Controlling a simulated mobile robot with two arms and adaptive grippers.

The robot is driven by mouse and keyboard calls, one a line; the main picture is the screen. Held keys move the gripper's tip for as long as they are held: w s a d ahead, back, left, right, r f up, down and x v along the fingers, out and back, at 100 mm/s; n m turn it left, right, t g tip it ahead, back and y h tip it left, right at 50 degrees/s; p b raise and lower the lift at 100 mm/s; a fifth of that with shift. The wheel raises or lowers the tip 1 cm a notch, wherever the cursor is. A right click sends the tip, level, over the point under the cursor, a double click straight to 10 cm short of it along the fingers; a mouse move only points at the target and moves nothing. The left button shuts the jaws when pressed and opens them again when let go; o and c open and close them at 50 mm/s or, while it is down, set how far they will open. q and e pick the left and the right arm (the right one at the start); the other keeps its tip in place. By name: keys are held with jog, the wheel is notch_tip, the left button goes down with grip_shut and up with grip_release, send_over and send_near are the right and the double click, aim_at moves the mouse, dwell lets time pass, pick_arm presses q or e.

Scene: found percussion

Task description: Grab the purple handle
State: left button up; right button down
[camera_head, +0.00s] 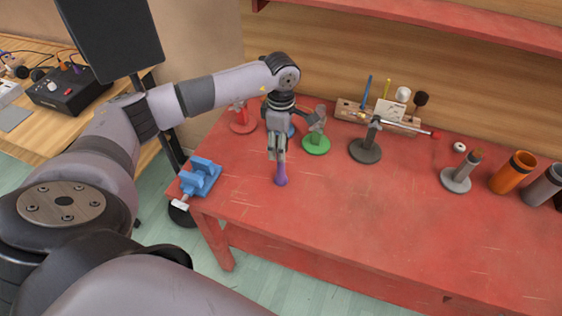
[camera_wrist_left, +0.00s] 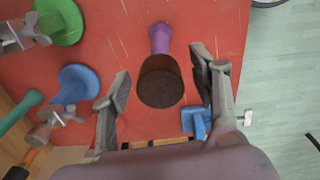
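The purple handle (camera_head: 281,176) shows just below my left gripper (camera_head: 277,154), near the red table's front left. In the left wrist view the purple handle (camera_wrist_left: 160,38) joins a dark brown, rounded head (camera_wrist_left: 161,82), which is nearer the camera. My left gripper (camera_wrist_left: 161,68) is open, with one finger on either side of the brown head. A gap shows between each finger and the head, and I see no contact. In the head view the gripper hides the brown head. My right gripper is not in view.
A blue vise (camera_head: 201,177) sits at the table's left corner. A green stand (camera_head: 316,142), a dark grey stand (camera_head: 366,150) and a red stand (camera_head: 243,124) stand behind. An orange cup (camera_head: 512,172) is at the right. The red table's front middle (camera_head: 390,215) is clear.

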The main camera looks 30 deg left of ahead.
pick_arm(q)
grip_shut()
dwell(0.5)
